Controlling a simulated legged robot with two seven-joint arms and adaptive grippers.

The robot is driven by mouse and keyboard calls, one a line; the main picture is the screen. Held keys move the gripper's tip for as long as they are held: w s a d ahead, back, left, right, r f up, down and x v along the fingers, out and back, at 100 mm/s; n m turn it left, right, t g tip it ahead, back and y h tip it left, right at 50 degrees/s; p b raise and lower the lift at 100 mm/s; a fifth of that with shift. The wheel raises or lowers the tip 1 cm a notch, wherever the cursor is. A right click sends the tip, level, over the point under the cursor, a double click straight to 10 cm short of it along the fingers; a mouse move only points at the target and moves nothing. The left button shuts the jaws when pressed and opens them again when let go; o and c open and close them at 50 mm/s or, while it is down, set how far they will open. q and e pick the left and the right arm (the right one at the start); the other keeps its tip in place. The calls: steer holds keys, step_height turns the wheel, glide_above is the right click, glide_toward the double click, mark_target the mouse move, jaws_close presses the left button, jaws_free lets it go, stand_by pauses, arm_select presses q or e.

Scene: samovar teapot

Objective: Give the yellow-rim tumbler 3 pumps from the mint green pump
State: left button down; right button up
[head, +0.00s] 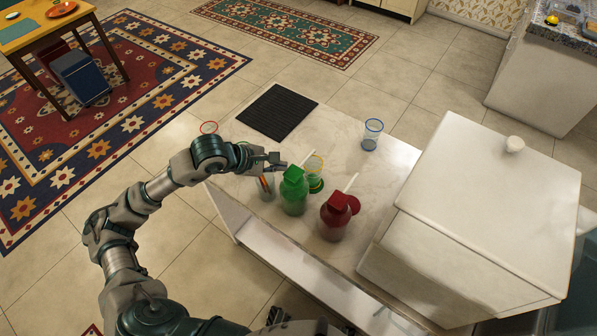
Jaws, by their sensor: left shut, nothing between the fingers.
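The mint green pump (293,197) is a green bottle with a square green top, standing upright near the counter's front edge. A thin white piece rises behind its top. The yellow-rim tumbler (314,164) stands just behind it, partly hidden by the bottle and the white piece; its contents cannot be made out. My left gripper (279,161) is shut and empty, just left of the pump's top and above the counter. Whether it touches the pump cannot be told. My right gripper is not recognizable in view.
A red pump bottle (335,218) stands right of the green one. A blue-rim tumbler (372,135) is farther back; a red-rim tumbler (209,128) is at left. A cup of coloured sticks (266,188) stands below my gripper. A black mat (277,112) lies behind; a white box (490,200) is right.

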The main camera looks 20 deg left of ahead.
arm_select(q)
steer(key=shift+d+f+b, duration=0.2)
steer(key=shift+d, duration=0.3)
steer(key=shift+d+f+b, duration=0.2)
steer(key=shift+d, duration=0.25)
steer(key=shift+a+f+b, duration=0.2)
steer(key=shift+a+f, duration=0.05)
steer(key=shift+a, duration=0.3)
steer(key=shift+a+f+b, duration=0.15)
steer(key=shift+a+f, duration=0.05)
steer(key=shift+a, duration=0.3)
steer(key=shift+d, duration=0.3)
steer(key=shift+s, duration=0.1)
steer(key=shift+a+f, duration=0.15)
steer(key=shift+a, duration=0.2)
arm_select(e)
steer(key=shift+s+a+f, duration=0.2)
steer(key=shift+s+f, duration=0.05)
steer(key=shift+f, duration=0.5)
